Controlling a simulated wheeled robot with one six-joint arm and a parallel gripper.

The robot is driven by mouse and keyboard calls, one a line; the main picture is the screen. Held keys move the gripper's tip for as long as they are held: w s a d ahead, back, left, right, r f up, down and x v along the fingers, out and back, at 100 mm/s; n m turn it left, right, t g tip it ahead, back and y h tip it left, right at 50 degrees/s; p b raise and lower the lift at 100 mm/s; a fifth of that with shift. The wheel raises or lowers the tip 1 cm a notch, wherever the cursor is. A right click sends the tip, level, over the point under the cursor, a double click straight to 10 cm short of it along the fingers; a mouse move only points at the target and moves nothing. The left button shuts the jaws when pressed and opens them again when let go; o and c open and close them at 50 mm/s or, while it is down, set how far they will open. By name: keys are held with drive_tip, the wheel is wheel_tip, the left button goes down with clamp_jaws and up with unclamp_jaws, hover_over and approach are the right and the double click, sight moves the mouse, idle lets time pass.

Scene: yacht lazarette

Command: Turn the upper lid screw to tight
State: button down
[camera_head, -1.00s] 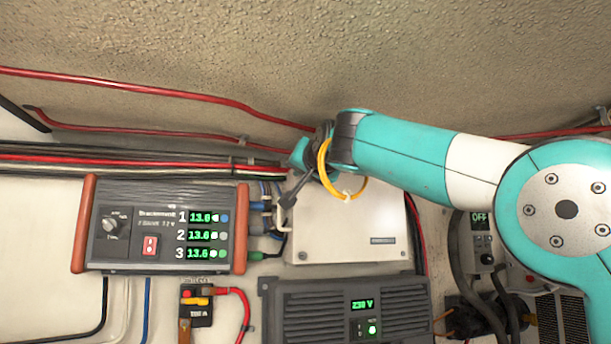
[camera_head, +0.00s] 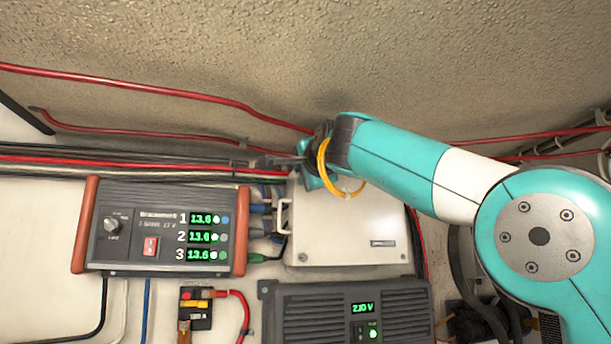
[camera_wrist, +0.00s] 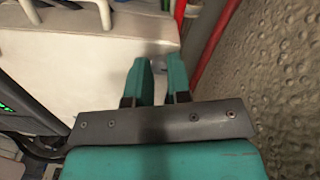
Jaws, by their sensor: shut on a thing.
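The white box lid (camera_head: 350,225) is on the wall in the middle of the head view, with small screws at its lower corners. My gripper (camera_head: 304,178) is at the lid's upper left edge. In the wrist view my gripper (camera_wrist: 158,68) has its two teal fingers close together, with a narrow gap between the tips, against the pale lid (camera_wrist: 85,60). It is shut on the upper lid screw, which the fingers hide almost wholly. I cannot see the screw's slot or how far it is turned.
A charger with orange ends (camera_head: 165,225) is left of the lid and a dark inverter (camera_head: 345,305) is below. Red cables (camera_head: 160,88) run above. A white handle (camera_head: 284,216) and cable plugs sit close to the lid's left side.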

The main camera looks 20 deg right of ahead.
drive_tip(key=shift+m, duration=0.4)
drive_tip(key=c, duration=1.1)
unclamp_jaws()
drive_tip(key=shift+o, duration=0.2)
drive_tip(key=s+b, duration=0.6)
drive_tip(key=s, duration=1.1)
drive_tip(key=shift+s+b, duration=0.2)
drive_tip(key=shift+b, duration=0.15)
